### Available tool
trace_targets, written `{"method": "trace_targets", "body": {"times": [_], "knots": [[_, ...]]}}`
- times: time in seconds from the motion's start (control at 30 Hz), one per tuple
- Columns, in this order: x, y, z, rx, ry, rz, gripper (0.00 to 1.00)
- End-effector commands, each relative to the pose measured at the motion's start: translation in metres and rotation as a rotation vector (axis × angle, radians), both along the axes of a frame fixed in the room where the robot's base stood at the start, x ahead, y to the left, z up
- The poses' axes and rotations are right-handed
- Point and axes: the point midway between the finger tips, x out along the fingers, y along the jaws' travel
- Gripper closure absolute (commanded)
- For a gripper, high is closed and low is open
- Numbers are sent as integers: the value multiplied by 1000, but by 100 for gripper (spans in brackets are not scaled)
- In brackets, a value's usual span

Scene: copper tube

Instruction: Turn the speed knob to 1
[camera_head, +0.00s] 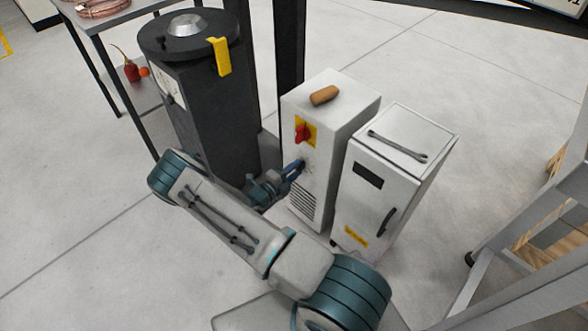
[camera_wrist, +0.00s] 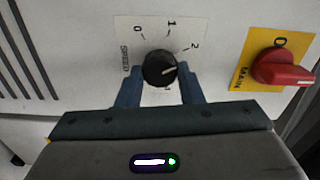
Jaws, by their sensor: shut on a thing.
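The black speed knob (camera_wrist: 158,70) shows in the wrist view on a pale plate (camera_wrist: 150,28) marked SPEED, 0, 1 and 2. Its white pointer line points right and slightly up, nearer the 2 than the 1. My gripper (camera_wrist: 160,88) is shut on the knob, with one blue finger on each side of its lower part. In the head view my gripper (camera_head: 297,168) reaches the front of the white cabinet (camera_head: 335,125), and the knob is hidden there by the gripper.
A red main switch (camera_wrist: 281,69) on a yellow plate sits right of the knob; it is above my gripper in the head view (camera_head: 302,133). A black furnace-like drum (camera_head: 205,100) stands to the left. A second white cabinet (camera_head: 375,185) with a wrench on top stands to the right.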

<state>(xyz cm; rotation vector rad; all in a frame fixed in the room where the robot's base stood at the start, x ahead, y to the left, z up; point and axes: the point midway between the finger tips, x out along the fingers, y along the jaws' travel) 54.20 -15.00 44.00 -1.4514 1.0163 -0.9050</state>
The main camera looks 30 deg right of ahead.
Motion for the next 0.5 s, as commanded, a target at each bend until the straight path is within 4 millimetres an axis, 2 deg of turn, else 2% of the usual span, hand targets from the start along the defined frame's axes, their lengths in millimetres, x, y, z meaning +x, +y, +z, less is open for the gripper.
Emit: {"method": "trace_targets", "body": {"times": [0.5], "knots": [[-2,0,0,-164,459,-3,89]]}}
